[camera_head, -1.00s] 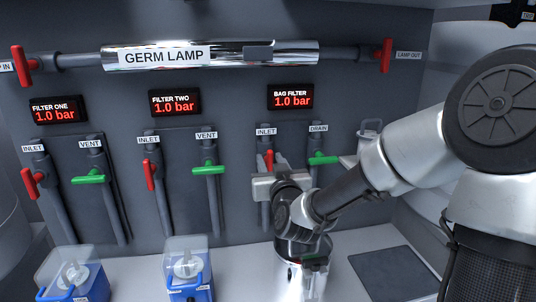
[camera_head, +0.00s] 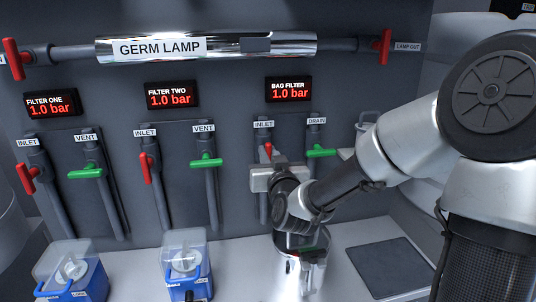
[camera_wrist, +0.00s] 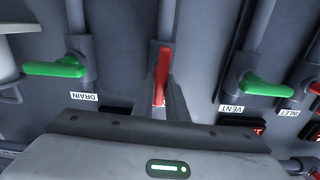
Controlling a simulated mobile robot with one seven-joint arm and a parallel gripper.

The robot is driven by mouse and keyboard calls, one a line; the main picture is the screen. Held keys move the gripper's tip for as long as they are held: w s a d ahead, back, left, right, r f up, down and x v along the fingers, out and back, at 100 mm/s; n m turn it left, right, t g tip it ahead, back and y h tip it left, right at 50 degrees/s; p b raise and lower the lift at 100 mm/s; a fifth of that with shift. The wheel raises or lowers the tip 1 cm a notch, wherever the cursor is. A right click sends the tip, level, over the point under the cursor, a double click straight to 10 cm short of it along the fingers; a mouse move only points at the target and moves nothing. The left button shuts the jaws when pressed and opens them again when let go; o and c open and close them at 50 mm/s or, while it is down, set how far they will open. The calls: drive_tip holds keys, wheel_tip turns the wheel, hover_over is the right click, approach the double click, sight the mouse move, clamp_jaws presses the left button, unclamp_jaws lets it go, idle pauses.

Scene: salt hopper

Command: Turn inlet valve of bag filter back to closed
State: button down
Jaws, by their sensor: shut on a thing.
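The bag filter's red inlet valve handle (camera_head: 268,150) shows its upper end just above my gripper (camera_head: 268,178), under the INLET label. It lies roughly in line with its grey vertical pipe. In the wrist view, the red handle (camera_wrist: 162,75) sits between the fingers of my gripper (camera_wrist: 162,98), which is shut on it. The gripper hides the lower part of the handle in the head view. The bag filter display (camera_head: 289,89) reads 1.0 bar.
The green drain handle (camera_head: 321,151) sits crosswise just right of my gripper. Filter two's green vent handle (camera_head: 206,162) is to the left, also crosswise. A metal container (camera_head: 300,268) stands on the counter below my arm. The wall directly left of the gripper is clear.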

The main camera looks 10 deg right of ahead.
drive_tip(key=m, duration=0.3)
drive_tip(key=shift+d+m, duration=0.15)
drive_tip(key=shift+m, duration=0.15)
drive_tip(key=m, duration=0.4)
drive_tip(key=shift+d+m+p, duration=0.25)
drive_tip(key=shift+m+p, duration=0.05)
drive_tip(key=shift+d+f+m+p, duration=0.1)
drive_tip(key=shift+f+m+p, duration=0.05)
drive_tip(key=shift+m, duration=1.3)
drive_tip(key=shift+d+f+m+p, duration=0.1)
drive_tip(key=shift+f+m, duration=0.1)
drive_tip(key=shift+m, duration=1.2)
drive_tip(key=shift+f+m+p, duration=0.15)
drive_tip(key=shift+m, duration=1.3)
drive_tip(key=c, duration=1.8)
unclamp_jaws()
drive_tip(key=shift+o, duration=0.2)
drive_tip(key=shift+f, duration=0.1)
